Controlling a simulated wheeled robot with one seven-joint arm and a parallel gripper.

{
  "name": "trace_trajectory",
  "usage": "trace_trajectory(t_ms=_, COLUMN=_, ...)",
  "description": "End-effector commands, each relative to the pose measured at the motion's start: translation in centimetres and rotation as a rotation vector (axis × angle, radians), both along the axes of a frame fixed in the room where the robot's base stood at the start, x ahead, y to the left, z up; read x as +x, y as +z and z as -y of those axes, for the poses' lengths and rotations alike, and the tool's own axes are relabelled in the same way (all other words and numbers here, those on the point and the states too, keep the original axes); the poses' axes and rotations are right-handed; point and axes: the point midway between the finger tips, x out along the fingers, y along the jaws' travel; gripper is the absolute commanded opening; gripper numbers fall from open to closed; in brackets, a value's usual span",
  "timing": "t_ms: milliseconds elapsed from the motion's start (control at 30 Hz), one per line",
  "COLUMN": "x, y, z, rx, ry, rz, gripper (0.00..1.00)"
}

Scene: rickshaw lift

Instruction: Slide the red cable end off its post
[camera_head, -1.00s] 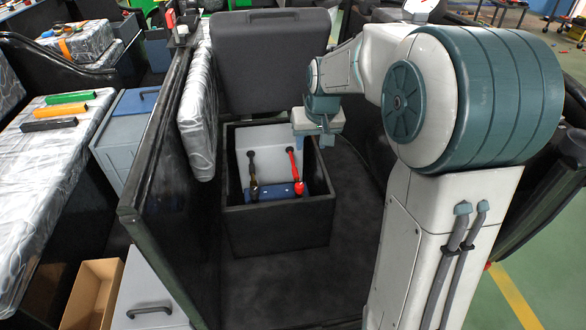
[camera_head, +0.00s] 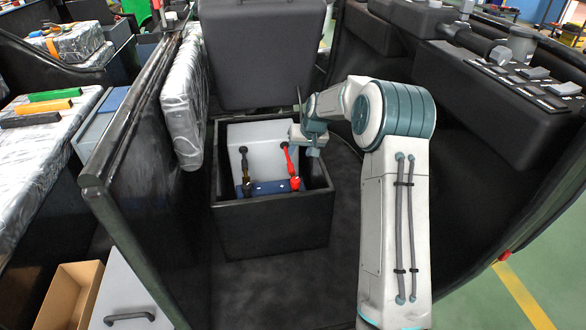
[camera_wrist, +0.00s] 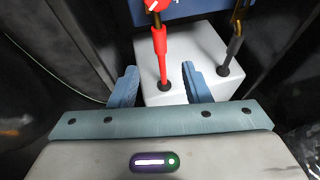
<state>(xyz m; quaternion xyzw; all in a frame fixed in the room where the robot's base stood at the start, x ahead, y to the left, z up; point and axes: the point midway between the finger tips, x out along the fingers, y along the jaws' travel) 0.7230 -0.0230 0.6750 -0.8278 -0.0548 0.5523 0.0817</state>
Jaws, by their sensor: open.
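The red cable end (camera_head: 294,182) sits at the blue strip (camera_head: 268,188) in the black box, with its red cable running up to the back of the white block. In the wrist view the red cable end (camera_wrist: 154,5) is at the top edge, partly cut off, and its red sleeve (camera_wrist: 160,55) runs down between my fingers. The post under it is hidden. My gripper (camera_wrist: 160,85) is open, with one blue finger on each side of the red cable's lower part. In the head view my gripper (camera_head: 300,134) is over the box's right rear.
A black cable (camera_head: 246,170) stands left of the red one, and right of it in the wrist view (camera_wrist: 235,45). The open black box (camera_head: 270,220) has walls all round, with a raised lid (camera_head: 262,55) behind. A dark panel (camera_head: 140,150) stands left.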

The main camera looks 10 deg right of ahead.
Motion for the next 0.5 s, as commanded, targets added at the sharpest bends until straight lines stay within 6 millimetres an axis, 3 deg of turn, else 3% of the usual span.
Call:
trace_trajectory(t_ms=33, x=0.4, y=-1.5, z=-0.3, rx=0.001, ry=0.002, rz=-0.004, gripper=0.43)
trace_trajectory(t_ms=200, x=1.8, y=-4.9, z=-0.9, rx=0.000, ry=0.001, rz=-0.003, gripper=0.43)
trace_trajectory(t_ms=500, x=3.7, y=-9.0, z=-1.7, rx=-0.001, ry=0.000, rz=-0.002, gripper=0.43)
